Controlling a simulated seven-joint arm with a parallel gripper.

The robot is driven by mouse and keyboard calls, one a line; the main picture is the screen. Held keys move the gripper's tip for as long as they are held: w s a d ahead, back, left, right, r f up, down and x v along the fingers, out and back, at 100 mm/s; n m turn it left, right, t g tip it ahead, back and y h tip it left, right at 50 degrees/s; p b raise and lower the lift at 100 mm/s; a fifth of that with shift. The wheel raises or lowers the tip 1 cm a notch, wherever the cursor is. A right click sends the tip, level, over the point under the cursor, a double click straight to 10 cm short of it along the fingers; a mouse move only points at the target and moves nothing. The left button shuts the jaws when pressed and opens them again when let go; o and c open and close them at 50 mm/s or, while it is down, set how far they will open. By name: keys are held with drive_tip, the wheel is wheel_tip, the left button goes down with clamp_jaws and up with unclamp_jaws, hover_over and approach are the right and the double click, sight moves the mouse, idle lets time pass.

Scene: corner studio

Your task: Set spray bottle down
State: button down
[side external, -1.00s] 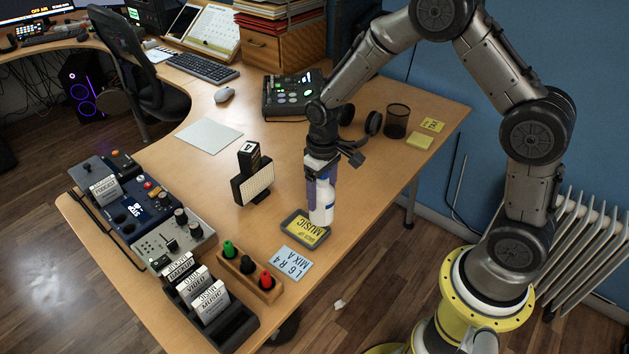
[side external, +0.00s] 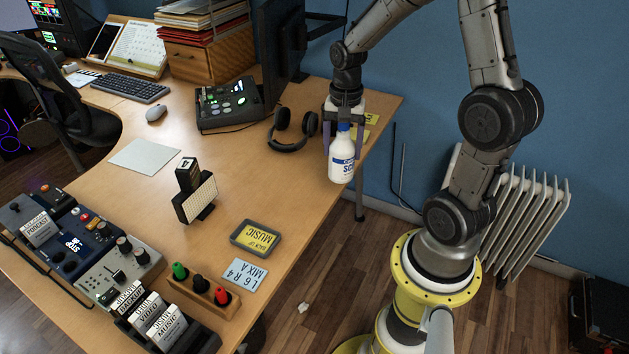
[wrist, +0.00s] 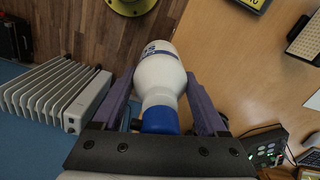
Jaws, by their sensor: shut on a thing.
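The spray bottle (side external: 342,164) is white with a blue neck and blue lettering. In the side view it hangs upright in my gripper (side external: 342,150) near the desk's right edge. In the wrist view the bottle (wrist: 160,78) lies between the two purple fingers of my gripper (wrist: 160,86), which are shut on it. Its blue neck is nearest that camera. The floor and the desk edge show behind the bottle there. I cannot tell how high its base is over the desk.
A grey tray with a yellow MUSIC label (side external: 256,238) and a blue card (side external: 245,274) lie on the desk (side external: 285,195). Headphones (side external: 292,130) lie left of the bottle. A light panel (side external: 195,198) stands mid-desk. A radiator (side external: 520,215) stands right, beyond the desk.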

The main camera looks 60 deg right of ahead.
drive_tip(key=shift+s+d+r, duration=0.15)
drive_tip(key=shift+d+r, duration=0.05)
drive_tip(key=shift+d, duration=0.35)
drive_tip(key=shift+w+d+f, duration=1.2)
drive_tip(key=shift+w+f, duration=0.8)
drive_tip(key=shift+f, duration=0.1)
drive_tip(key=shift+w+d+f, duration=1.2)
drive_tip(key=shift+w+f, duration=0.8)
drive_tip(key=shift+f, duration=0.1)
drive_tip(key=shift+w+d+f, duration=1.2)
drive_tip(key=shift+w+f, duration=0.8)
drive_tip(key=shift+f, duration=0.1)
drive_tip(key=shift+f, duration=0.1)
drive_tip(key=shift+f, duration=0.15)
unclamp_jaws()
